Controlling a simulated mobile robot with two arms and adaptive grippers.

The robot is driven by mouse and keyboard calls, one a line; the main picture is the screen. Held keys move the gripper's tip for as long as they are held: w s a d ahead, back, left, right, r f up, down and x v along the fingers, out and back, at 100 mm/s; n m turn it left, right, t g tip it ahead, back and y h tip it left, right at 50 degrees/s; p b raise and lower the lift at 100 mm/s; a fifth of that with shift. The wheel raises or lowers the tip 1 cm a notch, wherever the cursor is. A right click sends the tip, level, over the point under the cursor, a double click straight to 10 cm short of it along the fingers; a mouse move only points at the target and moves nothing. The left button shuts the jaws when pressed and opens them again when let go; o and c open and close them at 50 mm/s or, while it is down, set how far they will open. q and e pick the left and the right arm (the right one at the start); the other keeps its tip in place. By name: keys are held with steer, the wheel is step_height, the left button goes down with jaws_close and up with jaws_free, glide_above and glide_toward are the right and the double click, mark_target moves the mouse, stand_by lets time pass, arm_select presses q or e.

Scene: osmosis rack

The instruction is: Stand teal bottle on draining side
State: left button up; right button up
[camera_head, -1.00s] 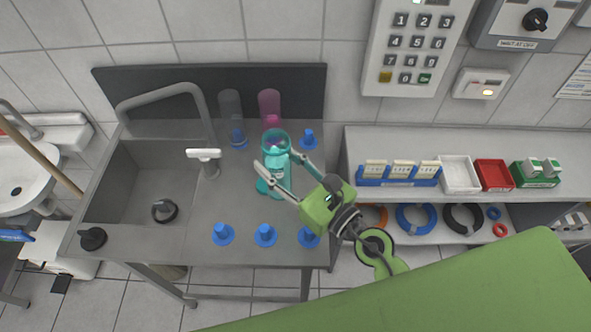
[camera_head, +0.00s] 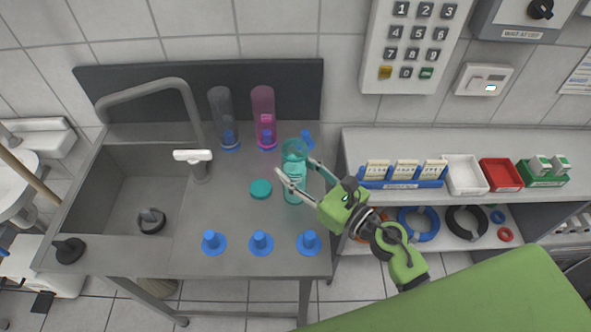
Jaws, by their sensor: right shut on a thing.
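The teal bottle (camera_head: 295,152) stands roughly upright, its wide end up, over the right part of the steel draining side (camera_head: 230,190). My right gripper (camera_head: 293,178) is shut on it, with a finger on each side of its lower part. I cannot tell whether the bottle touches the surface. A teal cap (camera_head: 260,189) lies apart, left of the bottle. A clear grey bottle (camera_head: 221,112) and a pink bottle (camera_head: 264,112) stand inverted on blue pegs at the back. My left gripper is not in view.
Bare blue pegs stand along the front, at left (camera_head: 213,242), middle (camera_head: 260,243) and right (camera_head: 308,242); another (camera_head: 306,139) stands at the back right. The sink basin (camera_head: 125,190) and tap (camera_head: 190,155) are at left. A shelf (camera_head: 400,205) with trays is at right.

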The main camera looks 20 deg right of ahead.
steer(key=shift+f, duration=0.15)
steer(key=o, duration=1.2)
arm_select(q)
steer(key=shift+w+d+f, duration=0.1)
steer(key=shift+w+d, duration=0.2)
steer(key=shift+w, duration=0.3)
